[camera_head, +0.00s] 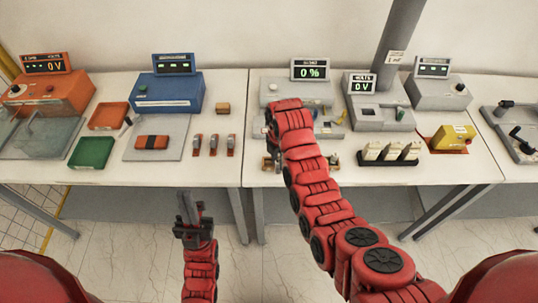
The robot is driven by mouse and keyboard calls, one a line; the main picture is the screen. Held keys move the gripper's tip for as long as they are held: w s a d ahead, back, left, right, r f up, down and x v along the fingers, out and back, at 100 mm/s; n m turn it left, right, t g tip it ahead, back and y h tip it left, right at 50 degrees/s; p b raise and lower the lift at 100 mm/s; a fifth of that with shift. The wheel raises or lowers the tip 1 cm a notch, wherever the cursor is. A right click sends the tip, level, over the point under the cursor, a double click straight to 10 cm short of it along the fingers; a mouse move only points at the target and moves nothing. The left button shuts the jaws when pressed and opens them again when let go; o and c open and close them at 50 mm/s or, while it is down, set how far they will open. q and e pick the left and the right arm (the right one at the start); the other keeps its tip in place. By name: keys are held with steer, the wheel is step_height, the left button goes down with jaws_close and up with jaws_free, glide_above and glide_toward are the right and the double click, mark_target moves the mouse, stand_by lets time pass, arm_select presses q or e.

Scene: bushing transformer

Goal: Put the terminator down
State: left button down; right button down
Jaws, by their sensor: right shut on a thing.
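The gripper is shut on the terminator, which is mostly hidden by the gripper and wrist. Small brass-coloured parts (268,163) show at the table top just below the gripper; I cannot tell whether they touch the terminator. My left gripper (190,208) is open and empty, low in front of the left table's edge.
A black holder with white blocks (390,152) and a yellow box (453,137) stand right of my right arm. Bare table lies along the front edges.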

steer(key=w+a+b, duration=0.1)
steer(key=b, duration=0.1)
steer(key=w+f+b, duration=0.1)
steer(key=w+b, duration=0.1)
steer(key=b, duration=0.1)
steer(key=w+a+b, duration=0.1)
steer(key=w+b, duration=0.1)
steer(key=b, duration=0.1)
steer(key=shift+a+f, duration=0.25)
steer(key=shift+a, duration=0.1)
steer(key=shift+w+a+r+b, duration=0.15)
steer(key=shift+w+r+b, duration=0.15)
steer(key=shift+b, duration=0.35)
steer(key=shift+f+b, duration=0.1)
steer(key=shift+b, duration=0.2)
step_height(320, 180, down, 3)
steer(key=b, duration=0.3)
steer(key=shift+w+a, duration=0.1)
steer(key=shift+a, duration=0.05)
steer(key=shift+f, duration=0.25)
steer(key=shift+w+r, duration=0.1)
steer(key=shift+r, duration=0.05)
